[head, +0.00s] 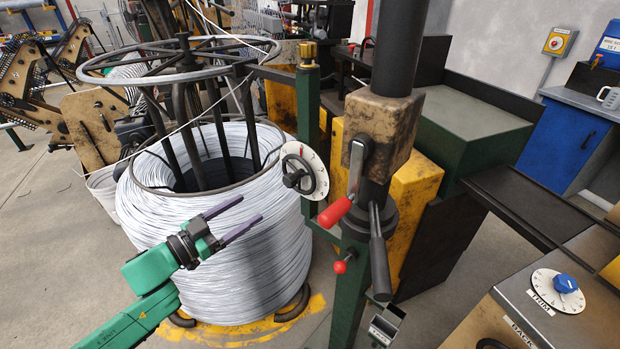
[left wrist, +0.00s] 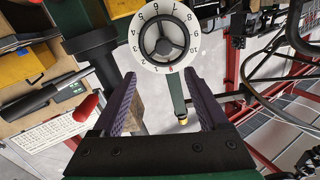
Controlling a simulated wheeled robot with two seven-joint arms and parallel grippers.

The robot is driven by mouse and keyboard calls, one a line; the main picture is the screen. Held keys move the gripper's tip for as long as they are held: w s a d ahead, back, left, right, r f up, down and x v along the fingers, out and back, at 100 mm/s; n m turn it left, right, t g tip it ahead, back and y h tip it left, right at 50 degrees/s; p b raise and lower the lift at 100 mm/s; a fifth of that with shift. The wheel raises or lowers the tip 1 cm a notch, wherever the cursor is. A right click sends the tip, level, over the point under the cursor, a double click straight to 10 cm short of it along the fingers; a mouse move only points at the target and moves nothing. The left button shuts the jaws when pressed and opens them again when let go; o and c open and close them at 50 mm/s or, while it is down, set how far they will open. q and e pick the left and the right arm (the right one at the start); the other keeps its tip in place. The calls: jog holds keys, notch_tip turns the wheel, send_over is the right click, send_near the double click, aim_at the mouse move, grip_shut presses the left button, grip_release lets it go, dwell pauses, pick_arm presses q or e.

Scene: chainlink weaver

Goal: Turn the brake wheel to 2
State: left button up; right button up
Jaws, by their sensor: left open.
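The brake wheel (head: 298,180) is a small black three-spoke handwheel on a white numbered dial, mounted in front of the wire coil. In the left wrist view the brake wheel (left wrist: 164,38) faces me just beyond the fingertips, with its ring of numbers around it. A small red mark shows at the dial's bottom there; I cannot tell which number the wheel is set to. My left gripper (head: 250,211) is open and empty, below and left of the wheel and apart from it. Its two purple fingers (left wrist: 160,80) frame a gap below the dial. My right gripper is not in view.
A large silver wire coil (head: 240,265) stands behind my left gripper. Right of the wheel are a red-handled lever (head: 335,212), a black lever (head: 379,260) and a red knob (head: 340,267). A blue knob (head: 565,284) on a dial labelled TRIM sits far right.

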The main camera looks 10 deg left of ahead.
aim_at(286, 183)
pick_arm(q)
jog(key=x, duration=0.4)
jog(key=p+x, duration=0.1)
jog(key=x, duration=0.3)
jog(key=p+x, duration=0.1)
jog(key=x, duration=0.4)
jog(key=shift+w+a, duration=0.25)
jog(key=shift+a, duration=0.1)
jog(key=shift+w+d+f, duration=0.1)
jog(key=shift+w+d, duration=0.1)
jog(key=shift+w, duration=0.05)
grip_shut()
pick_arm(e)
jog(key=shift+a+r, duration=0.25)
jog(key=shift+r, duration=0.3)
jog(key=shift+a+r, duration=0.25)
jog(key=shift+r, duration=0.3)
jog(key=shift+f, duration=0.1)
